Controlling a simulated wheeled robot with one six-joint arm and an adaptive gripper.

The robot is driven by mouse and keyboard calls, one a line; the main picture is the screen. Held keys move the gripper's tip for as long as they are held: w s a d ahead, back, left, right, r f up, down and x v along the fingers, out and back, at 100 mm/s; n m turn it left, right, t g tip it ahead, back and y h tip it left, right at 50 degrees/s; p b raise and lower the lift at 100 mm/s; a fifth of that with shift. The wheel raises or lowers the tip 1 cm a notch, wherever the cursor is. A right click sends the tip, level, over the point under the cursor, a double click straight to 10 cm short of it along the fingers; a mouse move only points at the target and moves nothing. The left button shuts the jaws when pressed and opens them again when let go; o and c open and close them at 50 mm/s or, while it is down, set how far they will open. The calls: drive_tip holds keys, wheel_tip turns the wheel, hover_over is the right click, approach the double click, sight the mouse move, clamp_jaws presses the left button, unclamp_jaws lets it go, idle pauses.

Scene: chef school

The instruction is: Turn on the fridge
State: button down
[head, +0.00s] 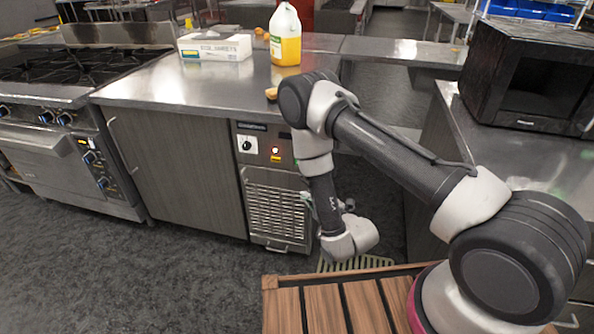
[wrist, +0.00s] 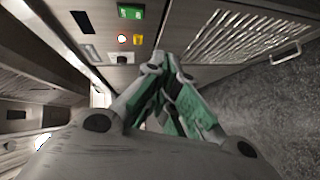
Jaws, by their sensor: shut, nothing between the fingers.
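The fridge (head: 278,205) is a steel unit under the counter with a louvred grille. Its upper control panel (head: 262,140) carries a dark knob on a white plate (head: 246,145) and a small lit red light (head: 275,150). In the wrist view, the lit red light (wrist: 122,40) and a green rectangle (wrist: 130,12) show on the panel, with the grille (wrist: 250,38) to the right. My gripper (wrist: 163,68) is shut and empty, its green-padded fingers together below the panel in that view. In the head view, my arm hides part of the fridge's right side, and the fingertips are unclear.
A stove (head: 75,110) stands at the left, beside a wood-front cabinet (head: 175,165). The steel countertop (head: 170,85) holds a box (head: 215,47) and a yellow jug (head: 285,40). A black microwave (head: 530,75) sits on the right counter.

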wheel_tip(320, 180, up, 3)
drive_tip(key=shift+w+a+f+n+t+y, duration=0.15)
drive_tip(key=shift+n+t+y, duration=0.15)
drive_tip(key=shift+n+t, duration=0.4)
drive_tip(key=shift+w, duration=0.1)
drive_tip(key=shift+w+d+x, duration=0.2)
drive_tip(key=shift+d+x, duration=0.2)
drive_tip(key=shift+x, duration=1.7)
drive_tip(key=shift+w+d+x, duration=0.15)
drive_tip(key=shift+d+x, duration=0.25)
drive_tip(key=shift+x, duration=1.7)
drive_tip(key=shift+w+d+x, duration=0.2)
drive_tip(key=shift+d+x, duration=0.2)
drive_tip(key=shift+x, duration=1.75)
drive_tip(key=shift+f, duration=0.15)
